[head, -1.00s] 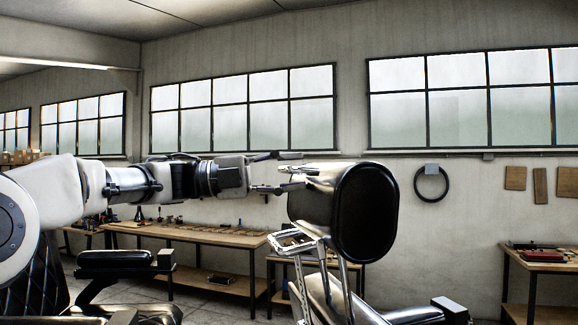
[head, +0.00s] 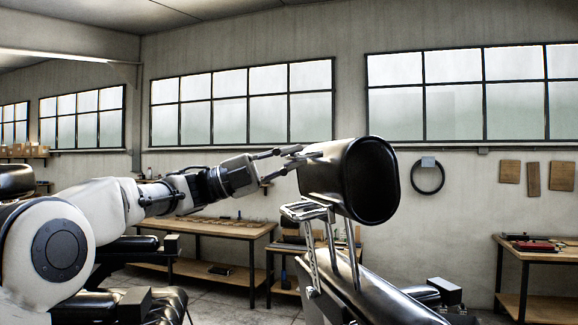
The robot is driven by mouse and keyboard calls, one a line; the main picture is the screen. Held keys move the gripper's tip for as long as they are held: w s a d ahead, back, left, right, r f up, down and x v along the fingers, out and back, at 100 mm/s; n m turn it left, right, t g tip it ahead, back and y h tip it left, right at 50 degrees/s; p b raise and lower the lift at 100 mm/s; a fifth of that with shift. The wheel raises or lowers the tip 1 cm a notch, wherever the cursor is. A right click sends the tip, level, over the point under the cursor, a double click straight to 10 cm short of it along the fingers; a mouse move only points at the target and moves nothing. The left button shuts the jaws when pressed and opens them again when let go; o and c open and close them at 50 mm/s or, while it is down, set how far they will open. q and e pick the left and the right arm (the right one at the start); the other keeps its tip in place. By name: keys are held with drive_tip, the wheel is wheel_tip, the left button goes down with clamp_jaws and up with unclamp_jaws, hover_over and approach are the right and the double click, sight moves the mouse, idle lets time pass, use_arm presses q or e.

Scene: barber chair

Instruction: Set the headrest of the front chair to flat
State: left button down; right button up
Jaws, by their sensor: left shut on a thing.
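The headrest (head: 365,182) of the front chair is a rounded cushion with a black pad and a shiny metallic-looking side, right of centre in the head view. It sits tilted on metal posts (head: 331,250) above the chair back (head: 372,302). My left gripper (head: 299,158) reaches in from the left, and its fingers are shut on the headrest's upper left edge. The exact contact of the fingertips is hard to make out. My right gripper is not in view.
A wooden workbench (head: 205,228) with tools runs along the back wall. Another bench (head: 540,250) stands at the right. Black chair parts (head: 135,245) lie below my left arm. A black ring (head: 428,176) hangs on the wall.

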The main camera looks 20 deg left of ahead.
use_arm(q)
drive_tip(key=shift+w+f, duration=0.1)
drive_tip(key=shift+f, duration=0.25)
drive_tip(key=shift+r, duration=0.15)
drive_tip(key=c, duration=1.5)
unclamp_jaws()
drive_tip(key=o, duration=0.3)
drive_tip(key=shift+w, duration=0.3)
drive_tip(key=shift+s+a, duration=0.2)
drive_tip(key=v, duration=1.1)
drive_tip(key=shift+a+f, duration=0.15)
drive_tip(key=shift+f, duration=0.25)
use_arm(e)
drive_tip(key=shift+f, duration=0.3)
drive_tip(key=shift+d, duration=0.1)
